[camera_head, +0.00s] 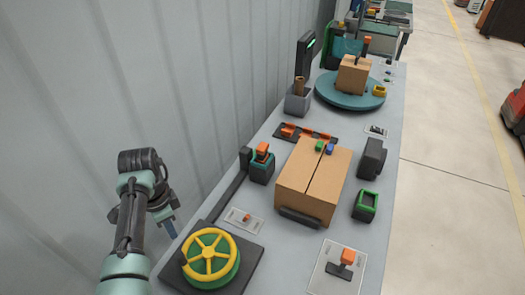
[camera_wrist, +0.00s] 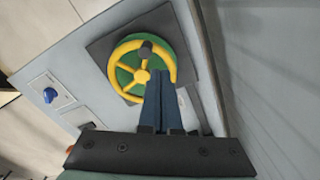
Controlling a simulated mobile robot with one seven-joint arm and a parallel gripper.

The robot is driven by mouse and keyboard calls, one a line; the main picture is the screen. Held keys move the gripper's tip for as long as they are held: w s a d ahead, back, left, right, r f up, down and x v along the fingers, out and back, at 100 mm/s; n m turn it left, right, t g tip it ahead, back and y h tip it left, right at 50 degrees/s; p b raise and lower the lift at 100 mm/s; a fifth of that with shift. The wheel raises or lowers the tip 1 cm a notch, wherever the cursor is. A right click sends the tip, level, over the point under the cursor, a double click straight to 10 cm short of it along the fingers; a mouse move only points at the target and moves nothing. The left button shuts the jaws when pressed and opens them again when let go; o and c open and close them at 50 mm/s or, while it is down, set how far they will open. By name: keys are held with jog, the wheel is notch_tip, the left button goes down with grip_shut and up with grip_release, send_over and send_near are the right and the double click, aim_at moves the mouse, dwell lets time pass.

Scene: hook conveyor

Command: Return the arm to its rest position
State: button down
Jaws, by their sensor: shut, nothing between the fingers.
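My arm is at the lower left in the head view. It is folded beside the table's left edge, near the corrugated wall. My gripper (camera_head: 171,229) points down there, beside the table. In the wrist view, my gripper's two blue fingers (camera_wrist: 161,100) are shut together with nothing between them. They overlap the lower rim of the yellow handwheel (camera_wrist: 141,68) in the picture. The handwheel is green-based and sits on a dark square plate; it also shows in the head view (camera_head: 210,255), to the right of my gripper and apart from it.
The grey table (camera_head: 285,255) carries a cardboard box (camera_head: 313,180), an orange lever switch (camera_head: 343,264), a green-topped block (camera_head: 366,204) and a teal turntable (camera_head: 350,97) with a smaller box on it. The corrugated wall (camera_head: 150,80) stands close on the left. Open floor (camera_head: 450,200) lies on the right.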

dwell(0.3)
jog(key=w+d+r+n+t+b, duration=0.1)
jog(key=w+d+r+t+b, duration=0.1)
jog(key=w+d+r+t, duration=0.9)
jog(key=w+d+r+n+t+b, duration=0.1)
jog(key=w+d+r+t, duration=0.15)
jog(key=d+r, duration=0.45)
jog(key=w+d+r+n+t, duration=0.1)
jog(key=w+d+r, duration=0.2)
jog(key=r, duration=0.8)
jog(key=s+d+r+n+t+h+b, duration=0.1)
jog(key=s+d+r+t, duration=0.15)
jog(key=s+r, duration=0.4)
jog(key=s+d+r+n+t+b, duration=0.1)
jog(key=s+d+r+n+t, duration=0.2)
jog(key=r, duration=0.7)
jog(key=s+r+n+t, duration=0.1)
jog(key=s+r+t, duration=0.2)
jog(key=s+r, duration=0.2)
jog(key=s+a+r+n+t+y, duration=0.1)
jog(key=s+r+t, duration=0.3)
jog(key=s, duration=0.7)
jog(key=shift+s+r+n, duration=0.3)
jog(key=shift+r+n, duration=0.2)
jog(key=shift+r, duration=0.3)
